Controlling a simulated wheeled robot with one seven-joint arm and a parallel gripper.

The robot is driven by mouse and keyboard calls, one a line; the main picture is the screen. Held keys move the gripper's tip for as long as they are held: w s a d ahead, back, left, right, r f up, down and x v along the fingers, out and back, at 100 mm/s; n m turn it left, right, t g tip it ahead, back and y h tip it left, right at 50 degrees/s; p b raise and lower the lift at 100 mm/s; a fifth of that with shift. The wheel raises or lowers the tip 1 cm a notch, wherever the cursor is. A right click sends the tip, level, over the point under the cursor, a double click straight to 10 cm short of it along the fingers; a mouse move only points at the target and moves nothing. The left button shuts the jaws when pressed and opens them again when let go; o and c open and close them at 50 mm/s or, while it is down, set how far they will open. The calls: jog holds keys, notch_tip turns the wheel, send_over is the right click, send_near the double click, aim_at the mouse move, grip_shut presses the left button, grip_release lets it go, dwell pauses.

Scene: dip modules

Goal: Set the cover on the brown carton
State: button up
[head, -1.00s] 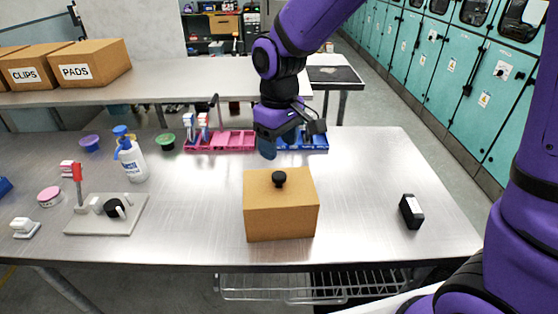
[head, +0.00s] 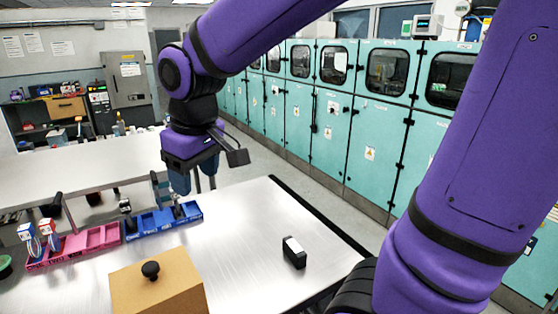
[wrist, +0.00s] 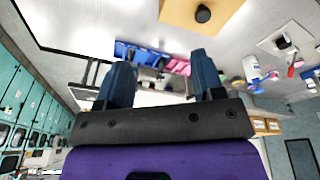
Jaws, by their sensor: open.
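The brown carton (head: 160,294) stands on the metal table at the bottom of the head view, partly cut off by the frame edge. Its cover (head: 178,270), brown with a round black knob (head: 150,270), appears to sit on top of it. In the wrist view the cover (wrist: 185,12) and its knob (wrist: 203,13) show at the top edge. My gripper (head: 196,180) is raised above the table's far edge, beyond the carton and apart from it. In the wrist view its two blue fingers (wrist: 163,80) are spread with nothing between them.
A blue bin tray (head: 165,222) and a pink bin tray (head: 75,247) lie along the table's far side. A small black box (head: 293,252) stands right of the carton. Teal cabinets (head: 340,110) line the aisle. The tabletop between carton and black box is clear.

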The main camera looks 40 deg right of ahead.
jog(key=s+d+r+m+t, duration=0.3)
jog(key=s+d, duration=0.5)
jog(key=s, duration=0.4)
jog(key=shift+s+d+r+m, duration=0.25)
jog(key=shift+d+r+m, duration=0.2)
jog(key=shift+m, duration=0.25)
